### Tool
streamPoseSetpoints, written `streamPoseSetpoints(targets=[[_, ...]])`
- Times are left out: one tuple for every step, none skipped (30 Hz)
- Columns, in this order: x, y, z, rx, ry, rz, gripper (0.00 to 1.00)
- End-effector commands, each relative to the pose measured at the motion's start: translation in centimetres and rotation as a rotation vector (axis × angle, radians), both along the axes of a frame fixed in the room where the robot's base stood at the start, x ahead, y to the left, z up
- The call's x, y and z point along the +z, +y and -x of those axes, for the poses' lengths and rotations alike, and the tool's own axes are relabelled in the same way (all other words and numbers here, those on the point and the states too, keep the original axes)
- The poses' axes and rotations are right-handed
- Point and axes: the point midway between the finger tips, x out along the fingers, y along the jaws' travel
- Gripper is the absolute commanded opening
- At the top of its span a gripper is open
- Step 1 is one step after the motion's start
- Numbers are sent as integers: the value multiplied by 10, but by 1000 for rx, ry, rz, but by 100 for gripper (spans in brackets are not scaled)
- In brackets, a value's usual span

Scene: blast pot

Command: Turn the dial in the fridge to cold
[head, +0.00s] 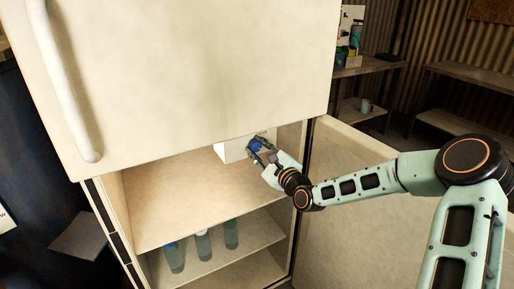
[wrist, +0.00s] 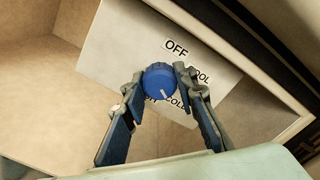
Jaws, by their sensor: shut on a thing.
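The blue dial (wrist: 160,82) sits on a white control box (wrist: 122,50) inside the open fridge (head: 160,190). In the wrist view the labels OFF, COOL and COLD show around it, with another label partly hidden by my left finger. The dial's white mark points down and right, toward the COLD label (wrist: 176,103). My gripper (wrist: 160,77) is shut on the dial, one finger on each side. In the head view my gripper (head: 259,151) reaches the box (head: 232,149) at the top of the compartment and covers part of the dial.
Several clear bottles (head: 203,244) stand on the lower shelf. The upper shelf (head: 170,215) is bare. The closed upper door (head: 200,70) with its white handle (head: 65,90) is just above the box. The open lower door (head: 345,215) is behind my arm at right.

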Motion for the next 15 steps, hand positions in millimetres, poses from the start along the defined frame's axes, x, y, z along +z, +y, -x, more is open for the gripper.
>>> streamPoseSetpoints(targets=[[2,1,0,0,-4,-2,2],[2,1,0,0,-4,-2,2],[2,1,0,0,-4,-2,2],[2,1,0,0,-4,-2,2],[2,1,0,0,-5,-1,2],[2,1,0,0,-5,-1,2],[2,1,0,0,-5,-1,28],[2,1,0,0,-5,-1,32],[2,1,0,1,-4,0,36],[2,1,0,1,-4,0,40],[2,1,0,1,-4,0,43],[2,1,0,0,-3,0,44],[1,1,0,0,-3,0,44],[1,0,0,1,-3,0,44],[1,0,0,1,-3,0,44]])
